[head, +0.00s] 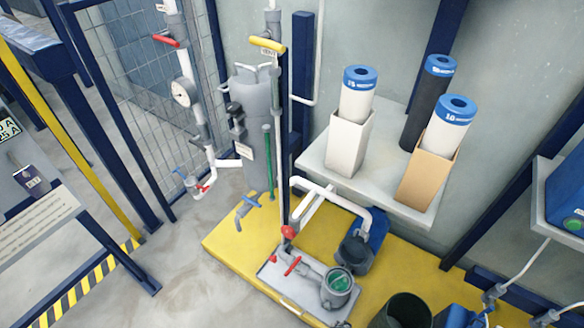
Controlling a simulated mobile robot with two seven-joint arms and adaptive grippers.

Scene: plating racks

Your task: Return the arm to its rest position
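Neither of my grippers nor either of my arms shows in the head view. Whether the grippers are open, shut or holding anything cannot be seen.
A white shelf (337,179) holds several blue-capped cylinders, two in open boxes. A grey tank (255,120) stands behind. A sloped panel (35,228) is left; bare floor (185,270) lies between.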

